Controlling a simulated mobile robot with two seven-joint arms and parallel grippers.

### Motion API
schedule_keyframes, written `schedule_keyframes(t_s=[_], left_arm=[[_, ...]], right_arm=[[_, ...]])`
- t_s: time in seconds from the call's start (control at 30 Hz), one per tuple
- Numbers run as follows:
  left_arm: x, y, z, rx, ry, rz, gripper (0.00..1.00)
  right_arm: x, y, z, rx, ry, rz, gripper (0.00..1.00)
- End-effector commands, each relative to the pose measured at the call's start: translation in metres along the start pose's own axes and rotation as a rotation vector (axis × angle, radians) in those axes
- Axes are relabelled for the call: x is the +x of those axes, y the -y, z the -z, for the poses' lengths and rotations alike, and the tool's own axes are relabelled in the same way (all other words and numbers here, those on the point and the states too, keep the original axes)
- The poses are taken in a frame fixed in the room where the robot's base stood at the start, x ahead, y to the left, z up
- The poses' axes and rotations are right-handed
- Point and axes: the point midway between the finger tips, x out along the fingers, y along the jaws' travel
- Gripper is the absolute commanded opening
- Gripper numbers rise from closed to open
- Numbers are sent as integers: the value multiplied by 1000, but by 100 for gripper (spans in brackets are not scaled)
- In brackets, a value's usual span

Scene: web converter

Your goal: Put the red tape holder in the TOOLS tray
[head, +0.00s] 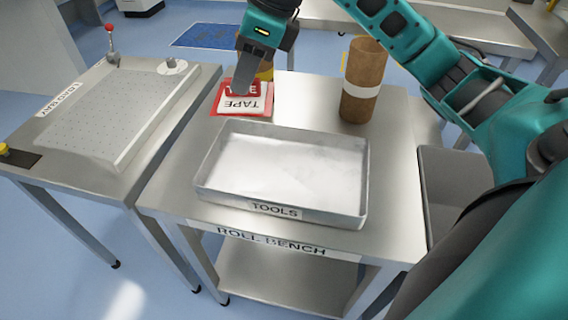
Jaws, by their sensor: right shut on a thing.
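The TOOLS tray (361,185) is a shallow metal tray on the bench marked ROLL BENCH, and it is empty. The red tape holder (229,90) is at the back left of the bench, behind the tray, over a red and white pad labelled TAPE (262,106). My right gripper (240,88) reaches down from above and is shut on the red tape holder. The fingers hide part of the holder, and I cannot tell whether it still touches the pad. My left gripper is not in view.
A brown roll with a white band (361,80) stands upright behind the tray's right side. A yellow item (265,71) is partly hidden behind my gripper. A grey bin (455,185) stands right of the bench.

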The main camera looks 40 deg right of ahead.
Motion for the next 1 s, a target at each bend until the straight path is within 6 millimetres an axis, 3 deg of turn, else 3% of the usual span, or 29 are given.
schedule_keyframes(t_s=[0.2, 0.33, 0.8, 1.0], left_arm=[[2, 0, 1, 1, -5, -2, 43], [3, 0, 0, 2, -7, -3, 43], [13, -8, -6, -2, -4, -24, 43], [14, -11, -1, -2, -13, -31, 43]], right_arm=[[-11, 2, -2, 148, -1, 62, 0], [-1, 2, 3, 174, -4, 67, 0], [109, 2, 49, 174, -6, 65, 0], [131, 2, 58, 172, -3, 68, 0]])
